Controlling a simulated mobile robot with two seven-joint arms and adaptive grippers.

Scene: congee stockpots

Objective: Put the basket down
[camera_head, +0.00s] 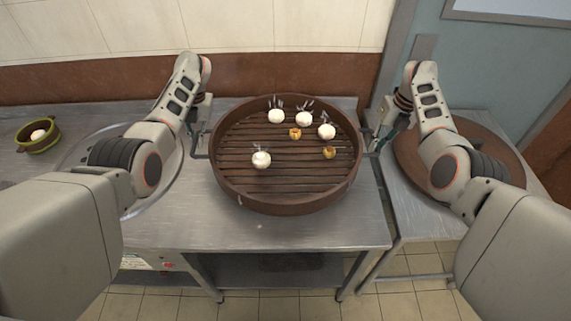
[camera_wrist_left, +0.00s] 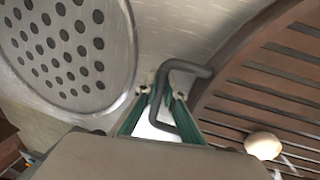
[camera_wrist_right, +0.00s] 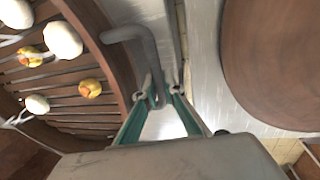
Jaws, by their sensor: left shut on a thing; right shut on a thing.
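The basket (camera_head: 243,194) is a round brown steamer with a slatted floor, at the middle of the head view over the steel table. It looks level and holds several white buns (camera_head: 261,159) and small yellow dumplings (camera_head: 329,152). My left gripper (camera_head: 198,150) is shut on its left handle, a grey bent bar (camera_wrist_left: 186,68) in the left wrist view. My right gripper (camera_head: 374,148) is shut on its right handle, a like bar (camera_wrist_right: 146,48) in the right wrist view. Whether the basket's underside touches the table cannot be told.
The steel table (camera_head: 290,232) has bare room in front of the basket. A perforated round metal plate (camera_wrist_left: 70,45) lies left of it. A round brown lid-like disc (camera_head: 490,160) lies on the right table. A small green-rimmed bowl (camera_head: 38,146) with a white bun stands far left.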

